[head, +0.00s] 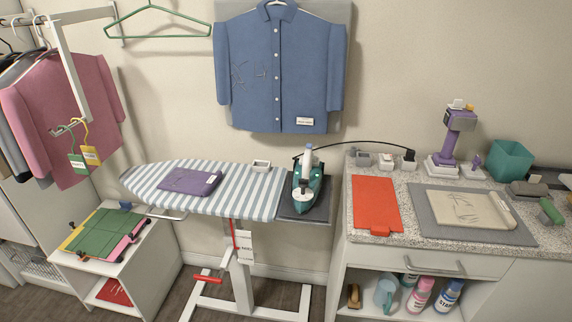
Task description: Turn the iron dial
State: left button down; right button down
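A teal iron (306,184) with a white and blue top stands on a dark rest (290,212) at the right end of the ironing board (258,190). A small round white dial-like part (302,199) shows on the near side of the iron, and its setting is too small to read. A black cord runs from behind the iron to the right, toward the plug area on the counter. Neither my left gripper nor my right gripper is in view.
A blue shirt (280,70) hangs on the wall behind. Right of the iron, a counter (410,190) holds a red mat (375,200) and a purple device (455,135). A white cabinet (150,275) stands left.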

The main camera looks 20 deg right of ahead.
aim_at(303, 184)
jog(key=i+l, duration=0.15)
jog(key=i, duration=0.6)
jog(key=i+l, duration=0.2)
jog(key=i, duration=0.5)
jog(key=z, duration=1.3)
